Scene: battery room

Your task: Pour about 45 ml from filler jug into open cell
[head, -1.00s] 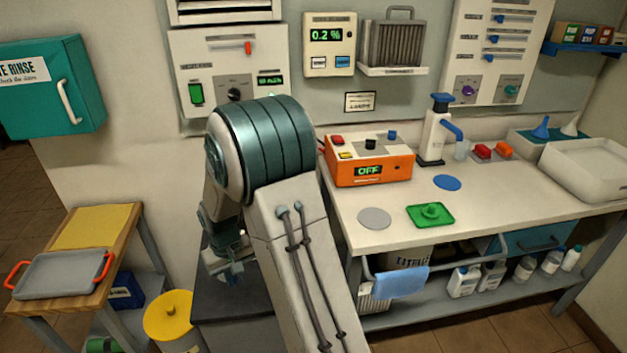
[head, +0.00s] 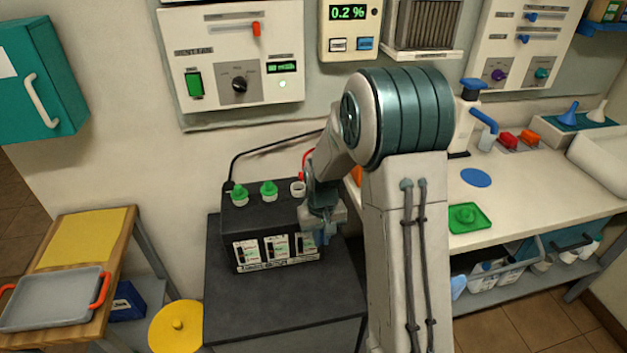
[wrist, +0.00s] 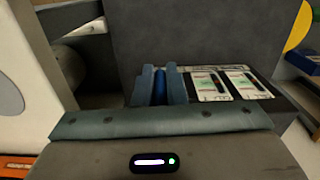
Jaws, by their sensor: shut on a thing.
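A black battery (head: 240,225) stands on a dark cabinet in the head view. Its left and middle cells carry green caps; the right one, the open cell (head: 298,187), shows a pale ring and no cap. My gripper (head: 322,212) is just right of the open cell, partly covered by my arm. In the wrist view my gripper (wrist: 160,84) is shut on a narrow blue piece, apparently the handle of the filler jug (wrist: 160,90). The jug's body and its liquid level cannot be made out. The battery's label strips (wrist: 222,84) lie beyond the fingers.
A loose green cap sits on a green tray (head: 483,228) on the bench. Red and black cables run to the battery. A wooden trolley with a grey tray (head: 50,300) stands left, near a yellow-lidded bin (head: 178,328). The cabinet front (head: 235,300) is clear.

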